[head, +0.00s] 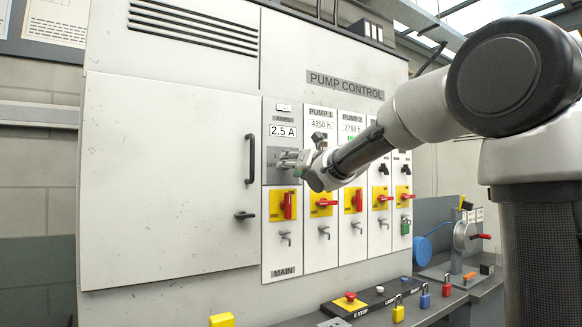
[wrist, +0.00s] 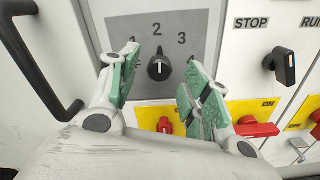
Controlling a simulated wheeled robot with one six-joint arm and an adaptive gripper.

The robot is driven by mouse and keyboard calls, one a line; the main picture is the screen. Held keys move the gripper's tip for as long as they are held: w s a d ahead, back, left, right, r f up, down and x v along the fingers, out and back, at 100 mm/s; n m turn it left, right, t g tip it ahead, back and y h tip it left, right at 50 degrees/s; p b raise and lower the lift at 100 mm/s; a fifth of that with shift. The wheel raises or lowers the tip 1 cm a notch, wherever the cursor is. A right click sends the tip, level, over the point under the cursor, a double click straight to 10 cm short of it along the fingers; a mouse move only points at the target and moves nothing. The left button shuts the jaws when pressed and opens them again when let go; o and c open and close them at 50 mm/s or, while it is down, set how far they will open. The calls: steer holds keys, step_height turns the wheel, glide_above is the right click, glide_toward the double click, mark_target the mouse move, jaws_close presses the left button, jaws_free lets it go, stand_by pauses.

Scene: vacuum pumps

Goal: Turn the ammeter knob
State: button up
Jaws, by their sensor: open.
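The ammeter knob (wrist: 159,67) is a small round black knob with a white pointer line, on a grey plate (wrist: 190,24) marked 2 and 3. Its pointer stands almost straight up, near the 2. My gripper (wrist: 162,57) is open in front of the plate, with one green-padded finger on each side of the knob in the picture. I see no clear contact, and the depth gap is hard to tell. In the head view my gripper (head: 288,160) covers the knob. The ammeter display (head: 283,131) above it reads 2.5 A.
A black door handle (wrist: 42,60) stands out on the left. Below is a red switch (head: 288,205) on a yellow plate. To the right is a black STOP/RUN selector (wrist: 284,66) and several red switches. A bench with an E-stop box (head: 349,304) and padlocks stands below.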

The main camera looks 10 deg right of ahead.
steer(key=shift+s, duration=0.1)
steer(key=v, duration=0.6)
stand_by(0.5)
steer(key=shift+c, duration=0.8)
steer(key=shift+w+a+m, duration=0.15)
steer(key=shift+w+m, duration=0.35)
steer(key=shift+m, duration=0.1)
steer(key=shift+x, duration=3.5)
